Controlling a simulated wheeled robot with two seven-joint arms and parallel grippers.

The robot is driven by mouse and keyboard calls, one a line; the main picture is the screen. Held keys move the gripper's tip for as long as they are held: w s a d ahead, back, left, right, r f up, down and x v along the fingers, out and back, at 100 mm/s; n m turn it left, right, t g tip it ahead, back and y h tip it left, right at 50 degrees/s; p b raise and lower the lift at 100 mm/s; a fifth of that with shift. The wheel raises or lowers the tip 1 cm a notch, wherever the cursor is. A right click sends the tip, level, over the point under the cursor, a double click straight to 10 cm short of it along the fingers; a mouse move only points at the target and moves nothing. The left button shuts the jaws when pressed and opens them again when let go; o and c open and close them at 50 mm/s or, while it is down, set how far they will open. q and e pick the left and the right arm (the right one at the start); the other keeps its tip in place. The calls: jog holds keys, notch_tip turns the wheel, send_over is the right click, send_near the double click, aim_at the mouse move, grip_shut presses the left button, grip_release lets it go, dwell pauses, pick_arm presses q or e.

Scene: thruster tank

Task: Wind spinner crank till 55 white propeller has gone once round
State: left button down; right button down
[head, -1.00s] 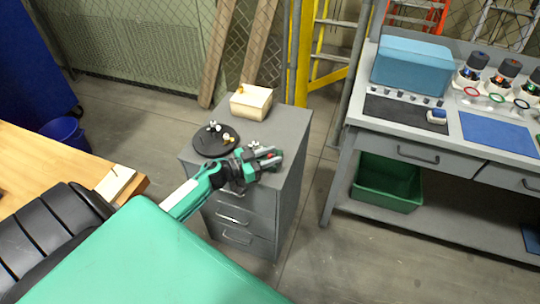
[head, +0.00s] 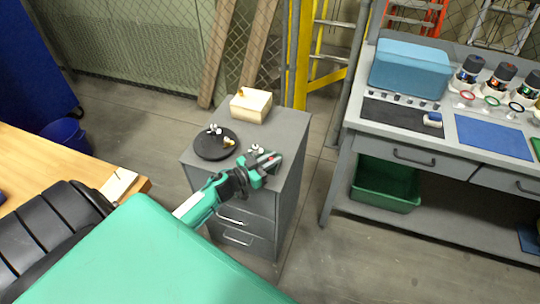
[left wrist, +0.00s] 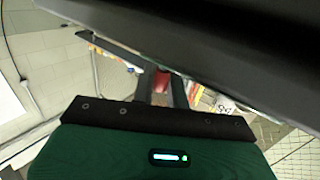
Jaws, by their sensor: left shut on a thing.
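On the grey cabinet, a black round plate (head: 207,151) carries a small white propeller (head: 214,130) and a yellow-tipped part (head: 229,141). Another small white propeller-like part (head: 256,149) shows just behind my left gripper (head: 268,163); I cannot read any number. The left gripper is at the cabinet's front right, shut on a small red part (left wrist: 162,82) that shows between its fingers in the left wrist view. I cannot tell whether this is the crank handle; most of it is hidden. My right gripper is not in view.
A pale wooden block (head: 251,106) with an orange knob stands at the back of the cabinet (head: 287,128). A workbench (head: 345,143) with a blue box (head: 410,69) is at right, a wooden table (head: 30,165) at left. Open floor lies between cabinet and workbench.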

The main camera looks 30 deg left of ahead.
pick_arm(q)
jog(key=shift+d+r+n+t+y+p, duration=0.1)
jog(key=shift+d+n+t+y+p, duration=0.1)
jog(key=shift+n+y, duration=0.35)
jog(key=shift+d+n+t+y+p, duration=0.15)
jog(key=shift+n+y, duration=0.2)
jog(key=shift+y, duration=0.3)
jog(key=n+y, duration=0.2)
jog(key=y, duration=0.1)
jog(key=shift+w+d, duration=0.15)
jog(key=shift+w, duration=0.1)
jog(key=shift+w+d+f+n+y+b, duration=0.1)
jog(key=shift+n+y+b, duration=0.45)
jog(key=shift+y, duration=0.35)
jog(key=shift+w+d+f+n+y+b, duration=0.1)
jog(key=shift+n+y+b, duration=0.4)
jog(key=shift+y, duration=0.4)
jog(key=shift+w+r+n+y+b, duration=0.1)
jog(key=shift+n+y+b, duration=0.4)
jog(key=shift+y, duration=0.3)
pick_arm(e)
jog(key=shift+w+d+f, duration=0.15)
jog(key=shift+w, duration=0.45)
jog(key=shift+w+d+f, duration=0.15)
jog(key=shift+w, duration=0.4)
